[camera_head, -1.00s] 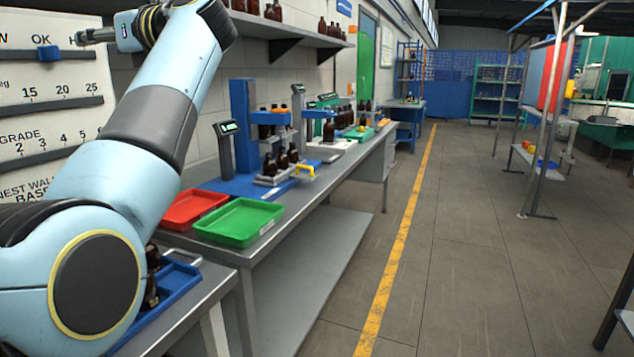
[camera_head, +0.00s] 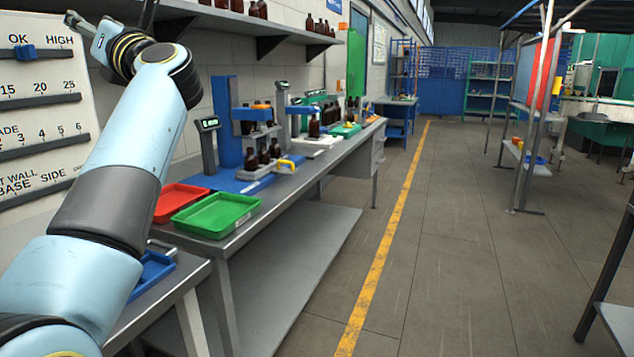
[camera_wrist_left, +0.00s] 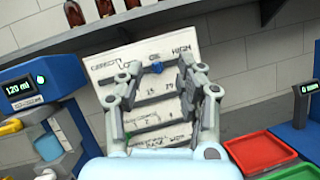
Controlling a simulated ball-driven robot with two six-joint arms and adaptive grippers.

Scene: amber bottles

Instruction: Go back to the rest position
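My left arm comes in from the left in the head view, raised, light blue with dark joints. Its left gripper (camera_head: 84,30) is at the upper left, in front of the white wall board with sliders. In the left wrist view the two fingers of the left gripper (camera_wrist_left: 162,66) stand apart with nothing between them. Behind them is the white board (camera_wrist_left: 150,105) with a blue slider. My right gripper is in no view.
A workbench (camera_head: 300,172) holds a red tray (camera_head: 178,200), a green tray (camera_head: 216,215), a blue stand (camera_head: 228,120) and amber bottles (camera_head: 263,155). A shelf (camera_head: 230,19) hangs above. A blue tray (camera_head: 150,270) lies near my arm.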

